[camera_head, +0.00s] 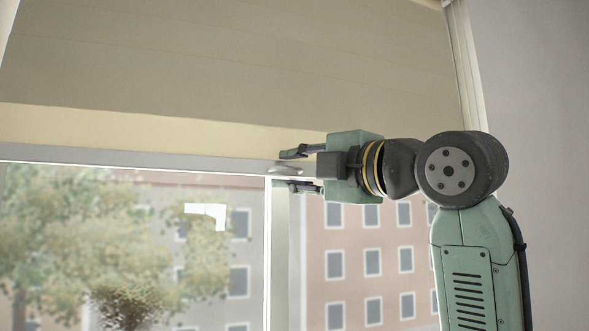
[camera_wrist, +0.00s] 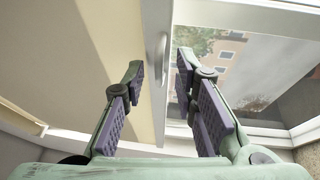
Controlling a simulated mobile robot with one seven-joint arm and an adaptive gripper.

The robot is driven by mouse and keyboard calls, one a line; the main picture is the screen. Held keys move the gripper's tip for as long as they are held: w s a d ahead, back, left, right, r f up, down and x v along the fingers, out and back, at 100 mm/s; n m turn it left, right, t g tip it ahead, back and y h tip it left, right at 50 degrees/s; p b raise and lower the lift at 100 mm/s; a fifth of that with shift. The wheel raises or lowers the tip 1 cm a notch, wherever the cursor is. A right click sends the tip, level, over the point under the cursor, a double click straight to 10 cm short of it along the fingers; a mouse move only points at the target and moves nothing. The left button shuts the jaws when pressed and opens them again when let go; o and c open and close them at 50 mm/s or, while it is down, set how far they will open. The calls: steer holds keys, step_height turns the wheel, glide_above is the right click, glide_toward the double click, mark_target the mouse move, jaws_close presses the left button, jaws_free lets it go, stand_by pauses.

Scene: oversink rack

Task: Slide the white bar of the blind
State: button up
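The white bar (camera_head: 130,158) of the blind runs along the lower edge of the beige blind (camera_head: 230,70) in the head view. A small pale handle (camera_head: 287,169) sits on the bar. My gripper (camera_head: 292,169) is open at the handle, with one finger above the bar and one below. In the wrist view the bar (camera_wrist: 155,25) runs vertically between the two fingers of my gripper (camera_wrist: 160,66). The handle (camera_wrist: 163,55) lies between the fingertips, with gaps visible on both sides. I cannot tell whether a finger touches it.
Below the bar is the window glass (camera_head: 110,230), with a pale upright frame post (camera_head: 279,250) under the handle. A plain wall (camera_head: 535,100) stands to the right, next to the blind's side rail (camera_head: 466,70).

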steer(key=v, duration=1.2)
stand_by(0.3)
